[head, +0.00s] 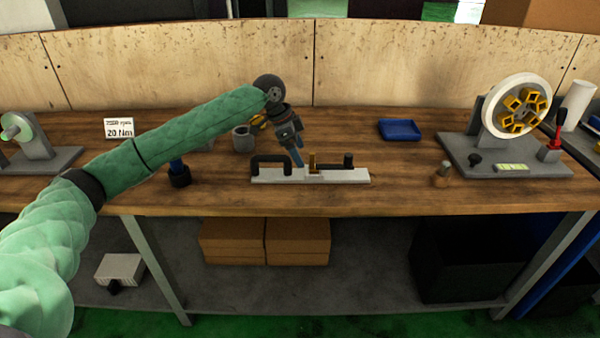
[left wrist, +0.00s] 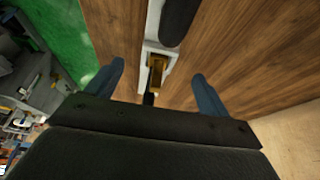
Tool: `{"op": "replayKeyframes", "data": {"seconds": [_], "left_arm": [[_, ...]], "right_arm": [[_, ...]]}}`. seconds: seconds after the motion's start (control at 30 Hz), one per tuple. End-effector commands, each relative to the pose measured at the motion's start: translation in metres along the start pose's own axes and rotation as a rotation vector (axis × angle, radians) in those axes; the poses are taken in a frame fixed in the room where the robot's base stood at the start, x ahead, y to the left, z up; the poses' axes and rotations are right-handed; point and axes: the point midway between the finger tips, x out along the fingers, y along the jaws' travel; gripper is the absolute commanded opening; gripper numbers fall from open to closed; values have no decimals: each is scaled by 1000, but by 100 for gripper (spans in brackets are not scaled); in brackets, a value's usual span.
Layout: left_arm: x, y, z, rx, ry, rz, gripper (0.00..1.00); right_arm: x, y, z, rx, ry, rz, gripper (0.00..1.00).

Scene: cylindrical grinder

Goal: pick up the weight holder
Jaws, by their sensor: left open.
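A light grey bar (head: 345,177), which I take to be the weight holder, lies flat near the front of the wooden bench. It has a black handle (head: 271,165) at its left, an upright brass piece (head: 312,162) near its middle and a dark knob at its right. My left gripper (head: 298,160) points down just above the bar, close to the brass piece. In the left wrist view, the blue fingers of the gripper (left wrist: 158,90) are apart, with the brass piece (left wrist: 157,72) between them and nothing clamped. Whether they touch it I cannot tell. My right gripper is out of view.
A grey cup (head: 243,139) stands behind my left gripper. A blue tray (head: 400,129) lies behind and to the right. A small brown-and-grey piece (head: 442,174) stands right of the bar. A wheel with yellow blocks (head: 517,106) stands at the far right.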

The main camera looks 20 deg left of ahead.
Motion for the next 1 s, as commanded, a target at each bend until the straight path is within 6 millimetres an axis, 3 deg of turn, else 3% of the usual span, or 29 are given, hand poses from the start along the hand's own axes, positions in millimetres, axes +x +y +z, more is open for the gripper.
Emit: {"op": "replayKeyframes", "data": {"seconds": [0.47,0.7,0.97,1.0], "left_arm": [[37,0,0,0,1,4,80],[70,1,0,0,1,5,80],[76,0,1,0,2,2,80],[76,0,1,0,2,2,76]], "right_arm": [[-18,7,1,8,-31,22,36],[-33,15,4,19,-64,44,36],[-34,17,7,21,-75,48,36],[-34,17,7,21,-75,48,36]]}}
